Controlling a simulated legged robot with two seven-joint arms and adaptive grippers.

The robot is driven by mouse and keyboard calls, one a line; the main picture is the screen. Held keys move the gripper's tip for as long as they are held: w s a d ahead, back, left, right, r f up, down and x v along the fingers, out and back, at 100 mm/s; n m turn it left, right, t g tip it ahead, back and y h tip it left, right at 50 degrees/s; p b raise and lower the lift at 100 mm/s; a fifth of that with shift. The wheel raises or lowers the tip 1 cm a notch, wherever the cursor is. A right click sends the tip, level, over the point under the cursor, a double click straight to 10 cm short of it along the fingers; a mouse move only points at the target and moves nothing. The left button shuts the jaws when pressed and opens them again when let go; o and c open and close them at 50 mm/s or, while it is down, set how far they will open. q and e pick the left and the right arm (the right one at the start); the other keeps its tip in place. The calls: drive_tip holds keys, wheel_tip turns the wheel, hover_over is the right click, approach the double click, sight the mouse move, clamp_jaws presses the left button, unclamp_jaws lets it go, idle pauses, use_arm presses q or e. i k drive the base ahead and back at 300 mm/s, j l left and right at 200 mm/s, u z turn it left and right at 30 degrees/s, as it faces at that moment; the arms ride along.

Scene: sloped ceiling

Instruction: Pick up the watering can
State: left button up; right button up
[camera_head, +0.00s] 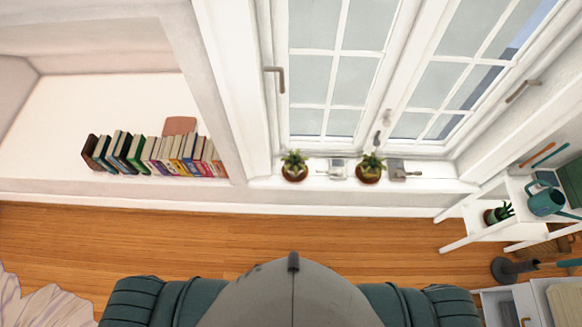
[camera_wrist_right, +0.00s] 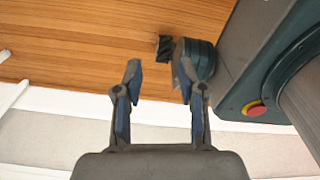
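A teal watering can (camera_head: 545,203) stands on a white shelf unit at the right side of the head view. It is not in the right wrist view. My right gripper (camera_wrist_right: 158,80) shows in the right wrist view with its two fingers apart and nothing between them. Wooden floor and a white strip lie behind it. My left gripper is in neither view. Only my own body and shoulders show at the bottom of the head view, so the distance from my grippers to the can cannot be told.
A potted plant (camera_head: 498,214) stands left of the can on the white shelf unit (camera_head: 478,236). Two more potted plants (camera_head: 294,166) (camera_head: 370,168) stand on the windowsill (camera_head: 415,182). Books (camera_head: 155,154) fill part of a wall niche. The wooden floor (camera_head: 150,235) before me is clear.

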sight(547, 202)
drive_tip(key=z, duration=2.25)
drive_tip(key=i+l+u, duration=0.3)
drive_tip(key=i+l, duration=0.15)
drive_tip(key=i, duration=0.05)
